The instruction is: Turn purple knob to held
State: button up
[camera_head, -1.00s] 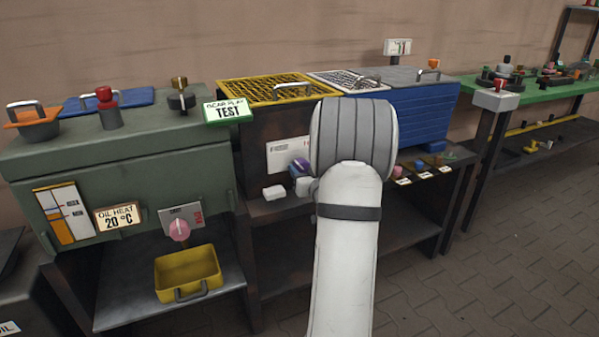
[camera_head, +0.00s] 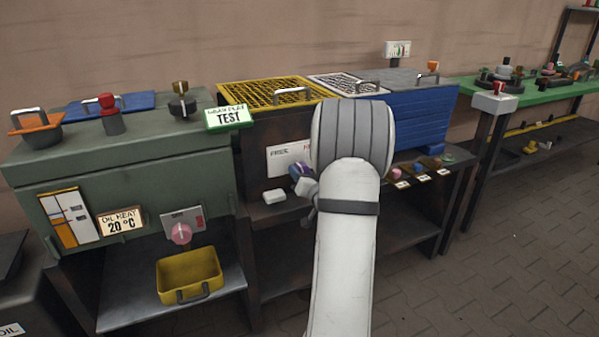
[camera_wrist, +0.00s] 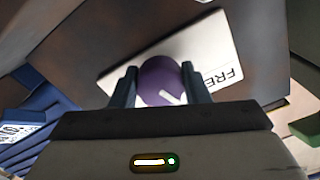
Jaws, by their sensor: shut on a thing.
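The purple knob (camera_wrist: 158,82) is round with a white pointer mark and sits in front of a white label plate (camera_wrist: 205,62). In the wrist view, the part of the plate that shows reads "FRE"; the rest is hidden behind the knob and fingers. My gripper (camera_wrist: 160,88) has one finger on each side of the knob and is shut on it. In the head view the purple knob (camera_head: 301,170) shows just left of my arm, on the dark front below the yellow mesh. The label plate (camera_head: 283,161) reads "FREE" at its left end there.
A white block (camera_head: 274,196) sits on the ledge left of the knob. A pink knob (camera_head: 181,233) is on the green cabinet (camera_head: 150,165), above a yellow tray (camera_head: 189,276). Small coloured knobs (camera_head: 419,168) line the ledge right of my arm.

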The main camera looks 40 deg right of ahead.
jog(key=m+p, duration=0.1)
jog(key=m, duration=0.1)
jog(key=m+p, duration=0.1)
jog(key=m, duration=0.1)
jog(key=m+p, duration=0.1)
jog(key=m, duration=0.1)
jog(key=shift+w+a+r, duration=0.15)
jog(key=shift+w+r, duration=0.05)
jog(key=shift+r, duration=0.15)
jog(key=m+p, duration=0.3)
jog(key=m, duration=0.2)
jog(key=shift+m, duration=0.5)
jog(key=o, duration=1)
jog(key=shift+f, duration=0.1)
jog(key=shift+s, duration=0.15)
jog(key=p+v, duration=0.1)
jog(key=v, duration=0.6)
jog(key=shift+s+a, duration=0.1)
jog(key=shift+s, duration=0.2)
